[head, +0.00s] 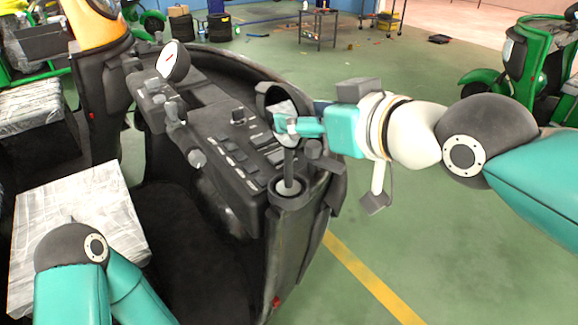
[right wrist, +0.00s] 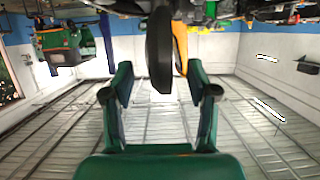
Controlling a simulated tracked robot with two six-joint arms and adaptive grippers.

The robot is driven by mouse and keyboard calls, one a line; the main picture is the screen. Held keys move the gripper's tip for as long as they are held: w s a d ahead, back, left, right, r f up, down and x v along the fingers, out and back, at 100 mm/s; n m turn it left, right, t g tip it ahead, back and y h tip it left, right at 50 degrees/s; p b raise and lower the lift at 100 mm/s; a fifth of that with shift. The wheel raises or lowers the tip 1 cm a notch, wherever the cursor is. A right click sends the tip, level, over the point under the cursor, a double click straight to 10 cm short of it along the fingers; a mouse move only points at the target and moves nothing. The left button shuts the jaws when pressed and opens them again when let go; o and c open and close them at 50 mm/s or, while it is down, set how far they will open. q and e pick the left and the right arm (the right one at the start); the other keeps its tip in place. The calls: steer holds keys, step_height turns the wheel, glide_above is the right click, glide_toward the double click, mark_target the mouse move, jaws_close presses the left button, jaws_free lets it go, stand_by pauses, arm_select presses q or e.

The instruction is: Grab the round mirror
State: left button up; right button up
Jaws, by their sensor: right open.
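The round mirror (head: 270,93) has a dark rounded housing and stands at the upper right of the dashboard, partly hidden by my right gripper. In the right wrist view, the mirror (right wrist: 159,50) shows nearly edge-on as a dark disc, with its edge reaching in between the open fingertips. My right gripper (head: 287,124) is at the mirror, its fingers small and hard to make out in the head view. In the right wrist view, the right gripper (right wrist: 160,90) is open, with a gap on either side of the disc. My left arm shows at the lower left; its gripper is out of view.
A wrapped seat (head: 80,210) is at the left. A green rickshaw (head: 535,65) stands at the upper right.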

mark_target(288, 145)
steer(key=x, duration=0.2)
steer(key=p+x, duration=0.1)
steer(key=x, duration=0.2)
steer(key=shift+w+f, duration=0.1)
steer(key=shift+f, duration=0.25)
steer(key=shift+d, duration=0.1)
jaws_close()
steer(key=shift+r, duration=0.1)
